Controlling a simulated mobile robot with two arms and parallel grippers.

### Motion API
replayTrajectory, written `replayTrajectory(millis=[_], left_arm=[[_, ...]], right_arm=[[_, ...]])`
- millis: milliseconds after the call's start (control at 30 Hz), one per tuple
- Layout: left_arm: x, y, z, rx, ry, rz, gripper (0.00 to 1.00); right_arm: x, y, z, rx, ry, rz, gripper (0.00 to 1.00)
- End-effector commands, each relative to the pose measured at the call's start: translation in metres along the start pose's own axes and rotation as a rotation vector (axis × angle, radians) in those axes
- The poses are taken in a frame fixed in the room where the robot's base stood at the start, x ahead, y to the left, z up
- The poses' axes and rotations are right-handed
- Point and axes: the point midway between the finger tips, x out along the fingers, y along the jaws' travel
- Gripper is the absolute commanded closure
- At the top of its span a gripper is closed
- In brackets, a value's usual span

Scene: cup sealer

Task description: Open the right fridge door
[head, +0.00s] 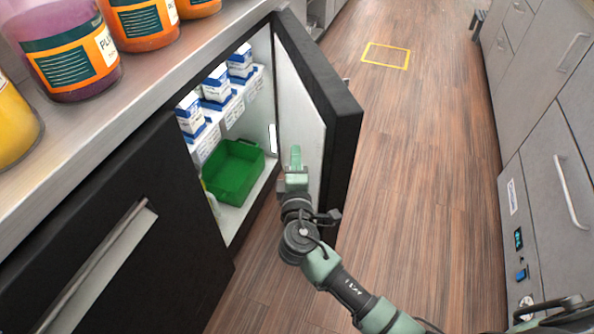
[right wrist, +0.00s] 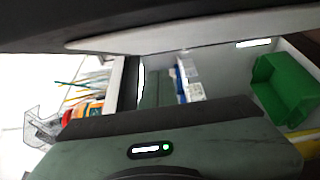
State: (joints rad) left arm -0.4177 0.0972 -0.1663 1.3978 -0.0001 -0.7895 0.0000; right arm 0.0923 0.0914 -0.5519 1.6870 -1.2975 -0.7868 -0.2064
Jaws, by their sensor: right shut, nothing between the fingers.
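The right fridge door (head: 345,135) stands swung well open in the head view, its white inner face turned to the compartment and its dark edge over the floor. My right gripper (head: 296,157) is shut and empty. It is in the opening, in front of the door's inner face; I cannot tell if it touches the door. The door's outer handle is hidden. In the right wrist view the gripper's body fills the bottom, and the green bin (right wrist: 285,88) shows at the right. My left gripper is not in view.
Inside the fridge are the green bin (head: 233,170) and several blue-and-white boxes (head: 215,85). The left fridge door (head: 120,230) is closed, with a metal handle. Bottles (head: 70,50) stand on the counter. Wooden floor (head: 420,150) is free right of the door, up to grey cabinets (head: 545,150).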

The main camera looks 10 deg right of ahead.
Motion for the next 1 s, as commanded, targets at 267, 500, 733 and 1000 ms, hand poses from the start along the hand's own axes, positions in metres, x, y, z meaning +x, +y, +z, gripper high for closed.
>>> replayTrajectory(millis=[267, 500, 733, 1000], left_arm=[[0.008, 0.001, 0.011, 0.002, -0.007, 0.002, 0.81], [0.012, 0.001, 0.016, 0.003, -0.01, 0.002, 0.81], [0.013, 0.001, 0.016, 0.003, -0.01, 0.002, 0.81], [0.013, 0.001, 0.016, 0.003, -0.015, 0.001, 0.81]], right_arm=[[0.026, 0.0, 0.027, -0.002, 0.0, 0.0, 1.0], [0.029, -0.001, 0.039, 0.0, 0.001, -0.001, 1.0], [0.029, -0.001, 0.039, 0.0, 0.001, -0.001, 1.0], [0.029, -0.002, 0.049, -0.001, 0.016, -0.002, 1.0]])
